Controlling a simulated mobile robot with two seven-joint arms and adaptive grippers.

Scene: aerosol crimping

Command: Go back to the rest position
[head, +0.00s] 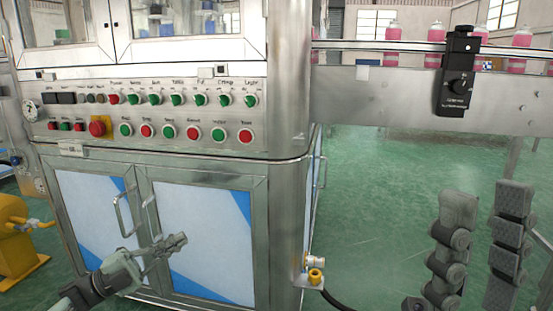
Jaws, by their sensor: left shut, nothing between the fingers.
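The crimping machine (180,152) stands at the left and centre, with a sloped panel of red and green knobs and buttons. My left gripper (178,243) is in front of its lower cabinet doors, at the lower left. It is shut and empty, and its tip points up and to the right. The picture does not show whether it touches the doors. My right gripper (487,192) is at the lower right, close to the camera. Its two dark grey fingers point up and stand apart, with only floor visible between them.
A conveyor (385,98) runs right from the machine, carrying several pink bottles (393,31) and a black sensor box (455,88). A brass-coloured fitting (315,276) with a black hose sticks out low by the cabinet. Yellow equipment (15,240) stands far left. Green floor (375,205) is open below the conveyor.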

